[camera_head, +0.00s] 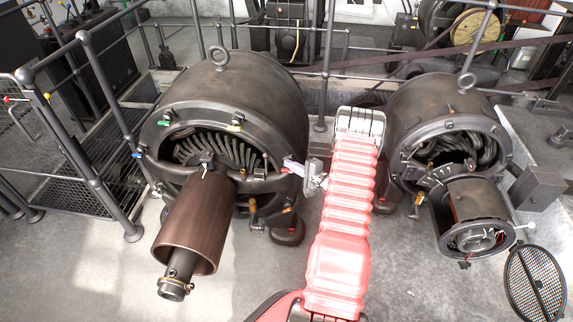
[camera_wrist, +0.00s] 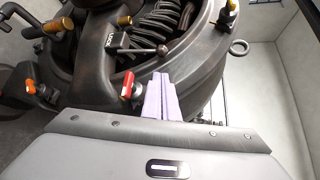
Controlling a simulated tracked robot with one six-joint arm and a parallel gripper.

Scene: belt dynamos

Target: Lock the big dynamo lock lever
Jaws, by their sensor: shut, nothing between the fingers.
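The big dynamo (camera_head: 235,105) is the larger dark machine at left in the head view. My gripper (camera_head: 293,166) is at its right front rim, its lilac fingers pointing left. In the wrist view the fingers (camera_wrist: 161,97) are together and empty. A dark lever with a ball knob (camera_wrist: 162,49) sticks out from a small block above the fingertips, apart from them. A red-handled part (camera_wrist: 127,84) is just left of the fingers; whether they touch I cannot tell. Which of these is the lock lever I cannot tell for sure.
A brown cylinder (camera_head: 197,225) juts from the big dynamo's front. A smaller dynamo (camera_head: 443,115) stands at right, with a mesh cover (camera_head: 535,283) near it. Railings (camera_head: 100,175) run along the left and back. Bare floor (camera_head: 95,265) is at lower left.

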